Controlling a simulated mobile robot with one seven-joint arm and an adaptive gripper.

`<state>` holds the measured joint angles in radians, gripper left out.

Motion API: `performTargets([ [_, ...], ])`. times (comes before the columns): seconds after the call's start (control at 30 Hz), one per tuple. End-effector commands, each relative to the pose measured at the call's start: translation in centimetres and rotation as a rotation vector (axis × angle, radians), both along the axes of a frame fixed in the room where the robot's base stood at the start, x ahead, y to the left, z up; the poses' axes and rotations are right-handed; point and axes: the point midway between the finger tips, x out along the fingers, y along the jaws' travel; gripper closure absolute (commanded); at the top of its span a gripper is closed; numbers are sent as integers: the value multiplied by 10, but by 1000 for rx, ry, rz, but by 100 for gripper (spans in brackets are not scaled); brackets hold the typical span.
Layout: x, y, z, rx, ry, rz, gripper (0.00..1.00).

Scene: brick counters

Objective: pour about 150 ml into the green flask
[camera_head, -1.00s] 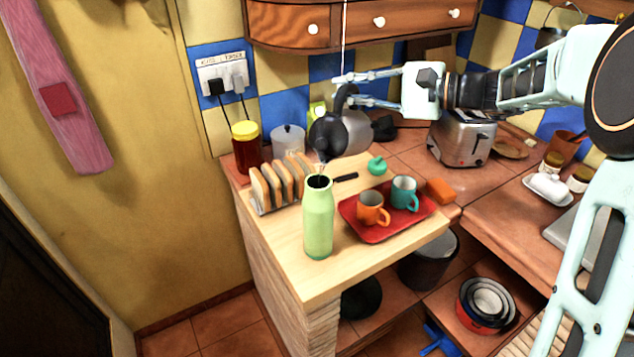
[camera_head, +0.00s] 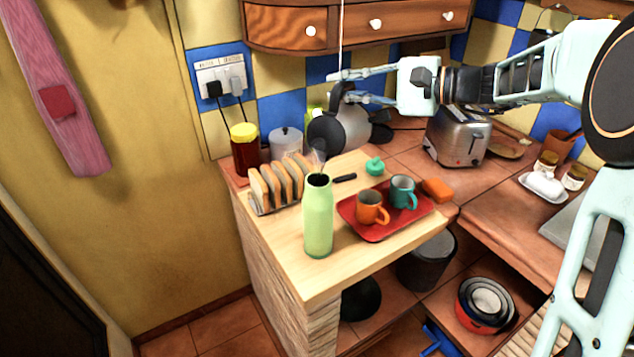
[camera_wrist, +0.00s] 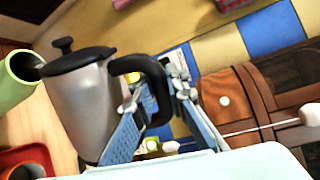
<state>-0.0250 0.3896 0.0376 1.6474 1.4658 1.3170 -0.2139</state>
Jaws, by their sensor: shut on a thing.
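The green flask (camera_head: 318,222) stands upright and open on the wooden counter top; its dark mouth also shows at the left of the wrist view (camera_wrist: 14,82). My gripper (camera_head: 342,86) is shut on the black handle (camera_wrist: 152,88) of a grey metal kettle (camera_head: 352,122). The kettle (camera_wrist: 92,105) hangs above and behind the flask, tipped toward it, with its black lid (camera_head: 326,136) facing forward. Its spout end is close over the flask mouth. A faint pale streak shows there; I cannot tell whether it is liquid or spout. The level inside the flask is hidden.
A toast rack (camera_head: 276,186) stands close left of the flask. A red tray (camera_head: 378,232) with an orange mug (camera_head: 370,207) and a teal mug (camera_head: 402,190) lies close right. A green lid (camera_head: 375,166) lies behind. The counter's front corner is bare.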

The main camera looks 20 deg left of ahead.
Motion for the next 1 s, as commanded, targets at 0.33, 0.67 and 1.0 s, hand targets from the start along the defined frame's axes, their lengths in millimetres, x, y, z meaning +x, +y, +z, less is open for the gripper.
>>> performTargets([
  [0.33,5,0,3,1,-13,1,100],
  [0.67,8,0,5,-4,-42,0,100],
  [1.0,10,0,5,-6,-50,0,100],
])
